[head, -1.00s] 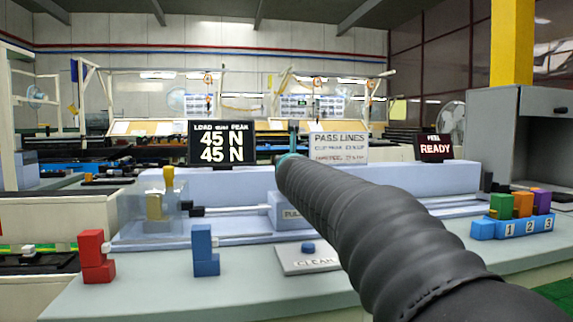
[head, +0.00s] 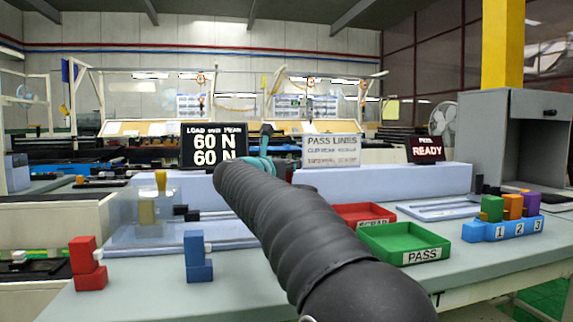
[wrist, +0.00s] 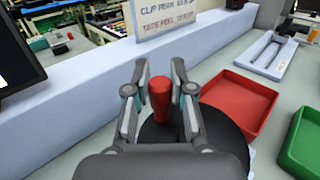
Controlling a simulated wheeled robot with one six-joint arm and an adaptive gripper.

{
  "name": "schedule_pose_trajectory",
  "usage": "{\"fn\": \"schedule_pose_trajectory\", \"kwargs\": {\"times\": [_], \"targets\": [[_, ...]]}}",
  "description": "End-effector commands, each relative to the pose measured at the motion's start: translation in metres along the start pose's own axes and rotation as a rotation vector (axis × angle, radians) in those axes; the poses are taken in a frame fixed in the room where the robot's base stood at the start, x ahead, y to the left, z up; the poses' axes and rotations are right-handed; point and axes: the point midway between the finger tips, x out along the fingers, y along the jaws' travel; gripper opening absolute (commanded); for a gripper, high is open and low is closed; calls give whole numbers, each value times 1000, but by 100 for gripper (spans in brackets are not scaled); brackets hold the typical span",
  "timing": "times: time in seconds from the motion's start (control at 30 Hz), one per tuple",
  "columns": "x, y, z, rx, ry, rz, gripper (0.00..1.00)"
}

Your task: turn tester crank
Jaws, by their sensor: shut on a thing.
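In the wrist view, my gripper (wrist: 160,78) is shut on the upright red crank handle (wrist: 160,98), with one finger on each side. A black disc (wrist: 226,135) shows below the handle, partly hidden by my gripper. The pale blue tester (head: 400,179) runs along the bench. Its load display (head: 213,146) reads 60 N on both lines.
A red SCRAP tray (head: 362,214) and a green PASS tray (head: 405,243) lie right of my arm. Numbered blue holders (head: 505,228) carry coloured blocks farther right. Red (head: 87,263) and blue (head: 198,256) blocks stand at the left front.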

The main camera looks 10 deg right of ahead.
Motion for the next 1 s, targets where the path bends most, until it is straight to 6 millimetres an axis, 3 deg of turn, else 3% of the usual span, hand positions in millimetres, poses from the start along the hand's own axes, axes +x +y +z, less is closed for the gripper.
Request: {"fn": "schedule_pose_trajectory", "kwargs": {"times": [0.57,0.6,0.7,1.0], "targets": [[1,-1,1,1,-1,-35,0],[1,-1,1,1,-1,-34,28],[1,-1,1,1,-1,-34,49],[0,-1,0,1,0,-34,49]]}}
